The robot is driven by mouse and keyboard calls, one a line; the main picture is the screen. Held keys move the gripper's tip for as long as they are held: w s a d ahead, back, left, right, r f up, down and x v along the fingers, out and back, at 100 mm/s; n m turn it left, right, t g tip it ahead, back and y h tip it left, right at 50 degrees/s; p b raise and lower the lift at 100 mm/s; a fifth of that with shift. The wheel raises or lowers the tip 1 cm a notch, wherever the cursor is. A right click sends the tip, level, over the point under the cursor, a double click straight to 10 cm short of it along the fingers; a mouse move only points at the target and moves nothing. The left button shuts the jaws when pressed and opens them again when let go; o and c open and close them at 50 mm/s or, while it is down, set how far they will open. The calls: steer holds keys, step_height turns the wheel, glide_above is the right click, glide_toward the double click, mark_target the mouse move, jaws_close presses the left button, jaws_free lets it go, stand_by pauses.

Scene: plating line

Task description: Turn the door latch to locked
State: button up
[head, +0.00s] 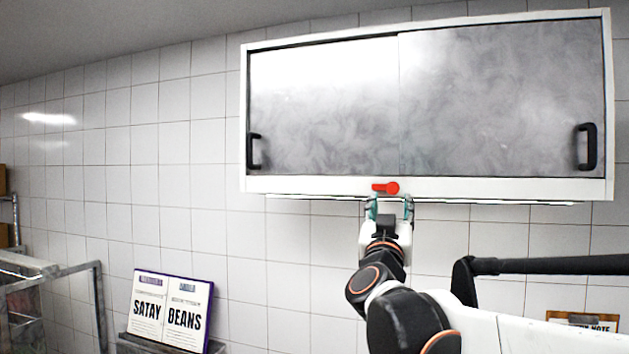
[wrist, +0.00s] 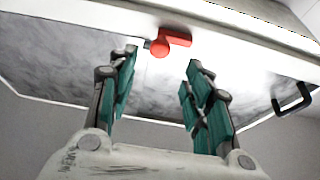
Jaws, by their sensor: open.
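A red door latch (head: 386,188) sits on the white lower rail of a wall cabinet (head: 500,188), near the middle. Its handle points left in the head view and lies about level. In the wrist view the red latch (wrist: 165,42) shows ahead of the fingers, with its handle to the right of its round hub. My gripper (head: 390,208) is just below the latch in the head view. It also shows in the wrist view (wrist: 158,75), with its two teal-padded fingers spread apart and nothing between them. I cannot tell whether a fingertip touches the latch.
The cabinet has two grey sliding doors with black handles at the left (head: 254,151) and right (head: 587,147). An open book (head: 170,312) stands at lower left beside a metal rack (head: 98,300). A dark bar (head: 550,265) runs at lower right. The tiled wall below the cabinet is mostly clear.

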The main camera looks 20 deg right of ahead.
mark_target(393, 189)
steer(key=p+x, duration=0.2)
steer(key=x, duration=0.7)
steer(key=shift+c, duration=0.3)
steer(key=c, duration=1)
